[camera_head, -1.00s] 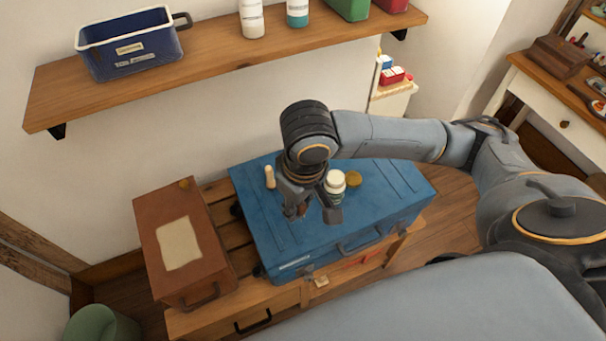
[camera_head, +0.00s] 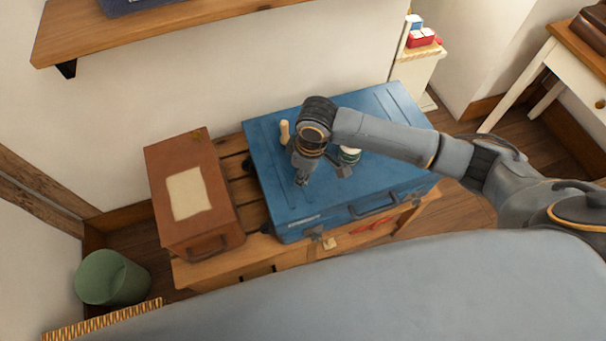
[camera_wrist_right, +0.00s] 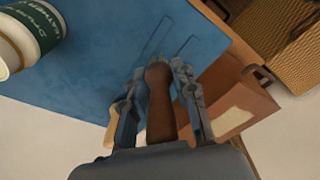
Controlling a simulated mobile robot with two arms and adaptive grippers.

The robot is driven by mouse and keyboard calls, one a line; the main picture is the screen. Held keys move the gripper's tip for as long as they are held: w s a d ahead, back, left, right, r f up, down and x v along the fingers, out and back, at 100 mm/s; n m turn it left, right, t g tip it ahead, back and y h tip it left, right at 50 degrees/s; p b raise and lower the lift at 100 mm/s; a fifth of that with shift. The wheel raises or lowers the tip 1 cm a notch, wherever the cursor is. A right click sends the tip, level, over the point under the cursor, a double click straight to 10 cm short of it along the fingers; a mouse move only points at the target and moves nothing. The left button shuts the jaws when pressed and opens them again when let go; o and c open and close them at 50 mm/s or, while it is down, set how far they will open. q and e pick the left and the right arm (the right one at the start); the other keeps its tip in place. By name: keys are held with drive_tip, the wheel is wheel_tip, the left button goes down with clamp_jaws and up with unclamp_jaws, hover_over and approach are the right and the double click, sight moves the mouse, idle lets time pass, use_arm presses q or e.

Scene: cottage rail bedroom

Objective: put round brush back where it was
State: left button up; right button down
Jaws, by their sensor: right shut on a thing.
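My right gripper (camera_head: 323,175) is over the top of the blue box, close above its lid. In the wrist view my right gripper (camera_wrist_right: 158,72) is shut on a brown, rounded handle-like piece (camera_wrist_right: 160,105), which looks like the round brush. In the head view it is hidden by the gripper, and its far end cannot be made out. The blue box (camera_head: 285,205) stands shut on a wooden slatted bench. A small pale upright peg-like thing (camera_head: 284,132) and a white-and-green jar (camera_head: 350,155) stand on its lid. My left gripper is out of view.
A brown case (camera_head: 215,220) with a pale label lies left of the blue box. A wooden shelf (camera_head: 130,40) is above on the wall. A green bin (camera_head: 112,280) is on the floor at left. The blue lid's front left part is clear.

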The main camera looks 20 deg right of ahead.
drive_tip(key=shift+w+d+f, duration=0.15)
drive_tip(key=shift+w+f, duration=0.5)
drive_tip(key=shift+f, duration=0.1)
drive_tip(key=shift+w+d+f, duration=0.1)
drive_tip(key=shift+w+f, duration=0.05)
drive_tip(key=shift+f, duration=0.8)
drive_tip(key=shift+w+f, duration=0.15)
drive_tip(key=shift+f, duration=0.8)
drive_tip(key=shift+f, duration=0.1)
drive_tip(key=c, duration=1)
unclamp_jaws()
drive_tip(key=shift+c, duration=0.2)
wheel_tip(320, 180, up, 12)
drive_tip(key=d, duration=0.1)
drive_tip(key=shift+s, duration=0.45)
drive_tip(key=shift+d, duration=0.1)
